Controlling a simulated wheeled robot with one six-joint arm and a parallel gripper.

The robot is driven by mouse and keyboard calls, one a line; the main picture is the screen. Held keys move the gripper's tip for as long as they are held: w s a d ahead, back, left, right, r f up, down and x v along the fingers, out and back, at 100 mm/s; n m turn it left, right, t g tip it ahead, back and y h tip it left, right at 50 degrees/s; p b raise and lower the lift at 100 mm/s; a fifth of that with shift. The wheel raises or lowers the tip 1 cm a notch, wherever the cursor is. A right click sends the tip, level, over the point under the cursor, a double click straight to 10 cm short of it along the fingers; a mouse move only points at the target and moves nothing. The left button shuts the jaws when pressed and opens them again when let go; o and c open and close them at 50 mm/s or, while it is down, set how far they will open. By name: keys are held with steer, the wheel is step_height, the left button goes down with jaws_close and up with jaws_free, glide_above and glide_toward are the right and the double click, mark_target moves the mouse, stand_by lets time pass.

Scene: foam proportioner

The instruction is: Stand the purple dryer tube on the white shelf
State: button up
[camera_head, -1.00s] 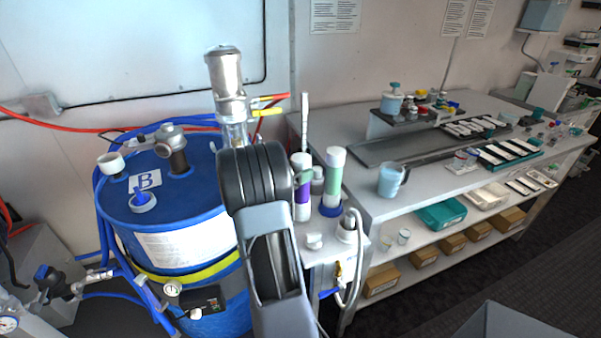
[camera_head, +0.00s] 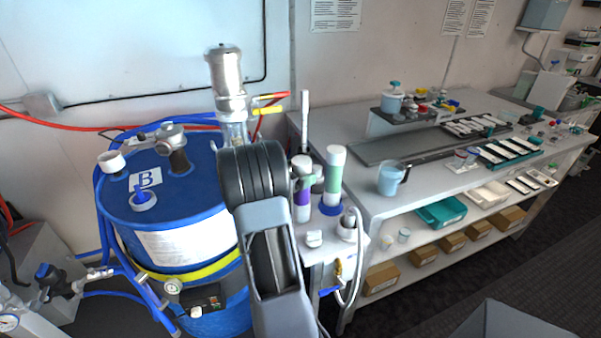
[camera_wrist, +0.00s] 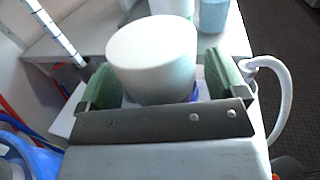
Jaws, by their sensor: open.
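The purple dryer tube (camera_head: 302,197) stands upright on the small white stand beside the blue drum, with a white cap and a purple band. My gripper (camera_head: 306,172) is at its upper part and hides some of it. In the wrist view, a white cap (camera_wrist: 152,45), apparently the purple tube's, sits between the two green pads of my open gripper (camera_wrist: 158,80). A small gap shows at the right pad; contact on the left is unclear. The white lower shelf (camera_head: 418,246) runs under the bench on the right.
A green-banded tube (camera_head: 334,178) stands in a blue ring just right of the purple one. A thin upright rod (camera_head: 304,120) is behind. A white hose (camera_head: 356,262) loops at the stand's front right. The blue drum (camera_head: 190,215) is left. A blue jug (camera_head: 391,180) stands on the bench.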

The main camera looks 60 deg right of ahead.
steer(key=shift+r, duration=0.25)
steer(key=b+v, duration=0.2)
steer(key=v, duration=1)
steer(key=s+a+m+t+y, duration=0.3)
steer(key=a+m+t+y, duration=0.2)
steer(key=a, duration=1.1)
steer(key=s+a+f+m+t+y, duration=0.1)
steer(key=s+a+m+t+y, duration=0.2)
steer(key=a, duration=1.3)
steer(key=m+t+y, duration=0.2)
steer(key=m+y, duration=0.3)
steer(key=y, duration=0.3)
steer(key=shift+f+t+y, duration=0.25)
steer(key=shift+t+y, duration=0.05)
steer(key=shift+y, duration=0.1)
steer(key=shift+s, duration=0.15)
steer(key=shift+r+p, duration=0.35)
steer(key=shift+p, duration=0.1)
